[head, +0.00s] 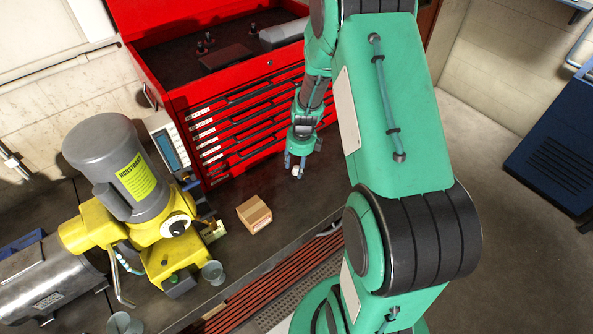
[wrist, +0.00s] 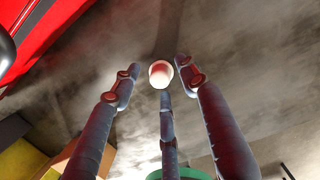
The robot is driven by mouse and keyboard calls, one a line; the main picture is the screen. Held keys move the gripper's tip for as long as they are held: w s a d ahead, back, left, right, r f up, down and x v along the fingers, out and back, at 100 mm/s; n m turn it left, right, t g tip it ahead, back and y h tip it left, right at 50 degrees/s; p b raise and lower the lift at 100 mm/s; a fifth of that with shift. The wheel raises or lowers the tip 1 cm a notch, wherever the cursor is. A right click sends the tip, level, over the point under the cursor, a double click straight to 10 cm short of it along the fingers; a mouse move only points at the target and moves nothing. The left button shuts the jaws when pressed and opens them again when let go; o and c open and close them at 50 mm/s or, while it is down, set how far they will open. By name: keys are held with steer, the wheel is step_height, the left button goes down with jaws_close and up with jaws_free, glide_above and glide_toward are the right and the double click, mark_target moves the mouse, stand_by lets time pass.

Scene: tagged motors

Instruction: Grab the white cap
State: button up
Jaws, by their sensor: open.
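The white cap (wrist: 160,74) sits on the dark worktop in the wrist view, between the tips of my gripper (wrist: 158,80).
A red tool chest (head: 245,122) stands close behind my gripper. A cardboard box (head: 254,215) lies to its left on the worktop. A yellow and grey machine (head: 165,260) and a small grey cup (head: 213,272) stand farther left. The worktop is bare around the cap.

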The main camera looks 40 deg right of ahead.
mark_target(296, 167)
steer(key=c, duration=0.8)
steer(key=shift+c, duration=0.2)
steer(key=shift+r, duration=0.1)
steer(key=shift+r, duration=0.4)
step_height(296, 167, up, 3)
steer(key=shift+s+f+p, duration=0.1)
steer(key=shift+p, duration=0.2)
steer(key=s+a, duration=0.2)
steer(key=s, duration=0.2)
steer(key=s+a, duration=0.2)
steer(key=s, duration=0.3)
steer(key=s+a+r, duration=0.1)
steer(key=s+a, duration=0.1)
steer(key=s, duration=0.3)
steer(key=shift+s+a+r+p, duration=0.1)
steer(key=shift+s+a+p, duration=0.15)
steer(key=shift+p, duration=0.1)
